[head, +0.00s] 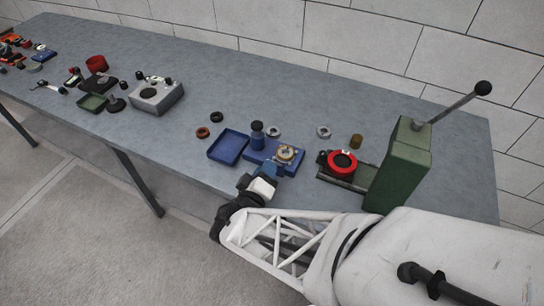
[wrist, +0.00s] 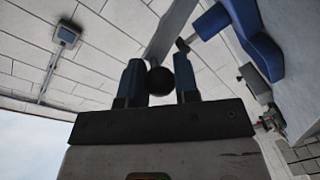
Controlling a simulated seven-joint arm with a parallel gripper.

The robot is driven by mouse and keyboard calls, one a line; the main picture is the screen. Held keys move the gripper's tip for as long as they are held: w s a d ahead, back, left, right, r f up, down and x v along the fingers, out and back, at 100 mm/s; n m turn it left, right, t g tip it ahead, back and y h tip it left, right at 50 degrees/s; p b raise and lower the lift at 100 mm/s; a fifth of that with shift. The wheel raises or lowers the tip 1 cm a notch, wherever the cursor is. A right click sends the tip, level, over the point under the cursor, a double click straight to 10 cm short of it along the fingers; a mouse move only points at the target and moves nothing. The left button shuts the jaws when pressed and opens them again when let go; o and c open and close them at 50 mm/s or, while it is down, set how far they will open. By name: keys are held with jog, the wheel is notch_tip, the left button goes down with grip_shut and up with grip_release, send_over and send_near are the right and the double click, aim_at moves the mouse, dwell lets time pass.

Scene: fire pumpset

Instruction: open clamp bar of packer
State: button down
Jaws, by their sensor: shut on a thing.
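The packer appears to be the blue block (head: 259,156) with a brass-coloured ring on top, near the front edge of the bench; part of a blue body (wrist: 252,40) shows at the right of the wrist view. My gripper (head: 274,170) is at the front of the block. In the wrist view, my gripper's two blue fingers (wrist: 160,82) are shut on a black ball knob (wrist: 160,81). A grey bar (wrist: 171,32) runs up behind the knob, which looks like the clamp bar's end. The head view does not show the knob, and the bar's angle is unclear.
A green press (head: 401,165) with a long lever and a red ring fixture (head: 343,163) stand to the right. Small rings lie behind.

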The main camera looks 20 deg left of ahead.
jog(key=c, duration=0.9)
grip_release()
jog(key=shift+o, duration=0.2)
jog(key=shift+s, duration=0.15)
jog(key=s, duration=0.7)
jog(key=shift+s+d+r, duration=0.2)
jog(key=shift+d+r, duration=0.1)
jog(key=shift+d, duration=0.1)
